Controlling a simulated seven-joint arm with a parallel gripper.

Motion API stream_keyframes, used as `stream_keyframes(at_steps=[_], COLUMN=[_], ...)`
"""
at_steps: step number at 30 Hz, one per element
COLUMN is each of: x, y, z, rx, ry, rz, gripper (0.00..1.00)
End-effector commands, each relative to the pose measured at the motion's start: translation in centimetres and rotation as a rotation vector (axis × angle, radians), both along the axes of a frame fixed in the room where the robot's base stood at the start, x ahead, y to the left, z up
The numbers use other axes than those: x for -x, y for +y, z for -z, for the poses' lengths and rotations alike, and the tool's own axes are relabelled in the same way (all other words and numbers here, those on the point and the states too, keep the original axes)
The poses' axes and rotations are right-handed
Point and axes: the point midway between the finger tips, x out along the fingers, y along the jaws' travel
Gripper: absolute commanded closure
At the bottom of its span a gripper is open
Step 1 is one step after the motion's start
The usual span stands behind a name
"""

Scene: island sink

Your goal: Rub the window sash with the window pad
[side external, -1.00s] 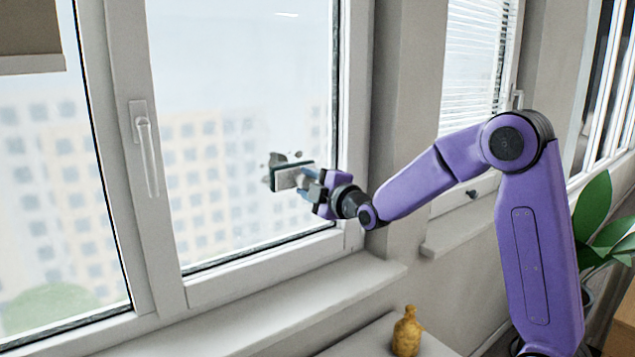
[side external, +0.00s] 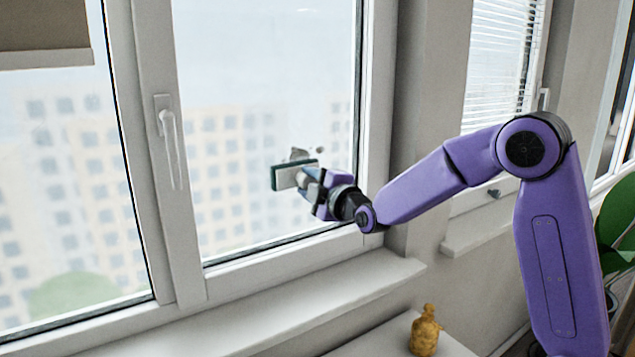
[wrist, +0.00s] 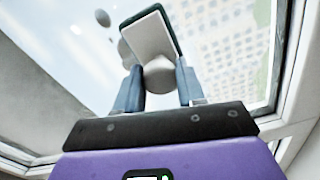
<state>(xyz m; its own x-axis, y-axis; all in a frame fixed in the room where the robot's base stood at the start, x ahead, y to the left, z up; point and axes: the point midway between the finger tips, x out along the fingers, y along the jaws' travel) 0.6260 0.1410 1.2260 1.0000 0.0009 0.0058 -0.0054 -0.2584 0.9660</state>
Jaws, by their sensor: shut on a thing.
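My gripper (side external: 314,184) is shut on the window pad (side external: 286,175), a flat block with a pale face and dark green edge. The pad is held up at the lower right of the pane, close to the glass; I cannot tell whether it touches. In the wrist view, the pad (wrist: 150,36) is tilted, its rounded grip between the two blue-grey fingers (wrist: 158,82). The white window sash (side external: 272,263) surrounds the pane. Grey smudges (side external: 300,154) show on the glass just above the pad, and also in the wrist view (wrist: 103,18).
A white window handle (side external: 171,150) sticks out from the sash's left stile. The sill (side external: 300,312) below is clear. A yellow-brown bottle-like object (side external: 425,332) stands on a pale surface at bottom centre-right. A plant (side external: 617,225) is at the far right.

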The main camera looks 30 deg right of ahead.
Motion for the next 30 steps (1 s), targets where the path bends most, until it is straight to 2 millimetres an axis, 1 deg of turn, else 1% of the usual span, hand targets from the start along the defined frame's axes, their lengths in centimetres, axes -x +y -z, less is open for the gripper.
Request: stream_keyframes(at_steps=[1, 10, 17, 27, 30], x=[0.0, 0.1, 0.1, -0.1, -0.2], y=[0.9, 2.6, 2.7, 2.5, 2.5], z=[-0.1, -0.1, -0.3, -2.7, -3.1], rx=[0.002, 0.001, 0.0, -0.002, -0.001], ry=[-0.004, -0.002, -0.002, -0.006, -0.007], rz=[-0.01, -0.005, 0.0, 0.002, 0.003], gripper=[0.85, 0.86, 0.86, 0.86, 0.86])
